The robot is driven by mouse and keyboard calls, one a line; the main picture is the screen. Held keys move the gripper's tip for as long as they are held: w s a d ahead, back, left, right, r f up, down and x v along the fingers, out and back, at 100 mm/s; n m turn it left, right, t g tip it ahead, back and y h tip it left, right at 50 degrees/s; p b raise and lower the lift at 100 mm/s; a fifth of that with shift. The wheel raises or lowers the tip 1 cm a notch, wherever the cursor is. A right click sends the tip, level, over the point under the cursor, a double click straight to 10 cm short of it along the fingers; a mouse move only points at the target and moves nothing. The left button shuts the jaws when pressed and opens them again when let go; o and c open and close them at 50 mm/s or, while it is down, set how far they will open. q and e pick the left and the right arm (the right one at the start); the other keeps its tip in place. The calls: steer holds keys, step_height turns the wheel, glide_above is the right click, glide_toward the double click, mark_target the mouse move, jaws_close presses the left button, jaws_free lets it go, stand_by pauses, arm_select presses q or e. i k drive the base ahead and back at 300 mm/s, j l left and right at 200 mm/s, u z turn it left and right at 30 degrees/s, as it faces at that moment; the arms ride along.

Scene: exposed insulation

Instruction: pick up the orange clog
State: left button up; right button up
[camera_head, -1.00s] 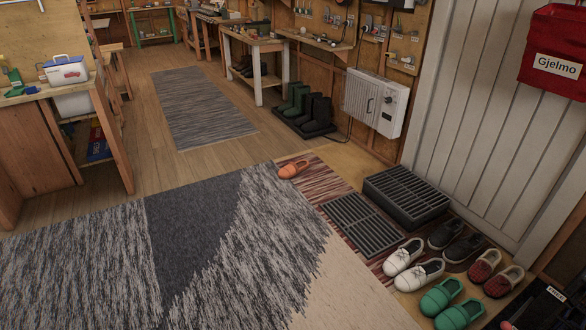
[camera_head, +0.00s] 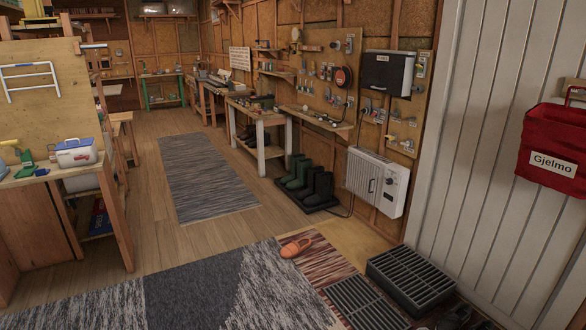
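The orange clog (camera_head: 295,247) lies on the floor at the far end of a reddish striped mat (camera_head: 331,268), beside the large grey patterned rug. It is a single shoe, seen from some distance, with nothing on top of it. Neither of my grippers is in the picture.
Black slatted trays (camera_head: 411,280) lie right of the clog by the white door (camera_head: 484,150). A workbench (camera_head: 62,205) stands left. The patterned rug (camera_head: 190,296) and wooden floor are clear.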

mark_target(292, 250)
steer(key=i, duration=4)
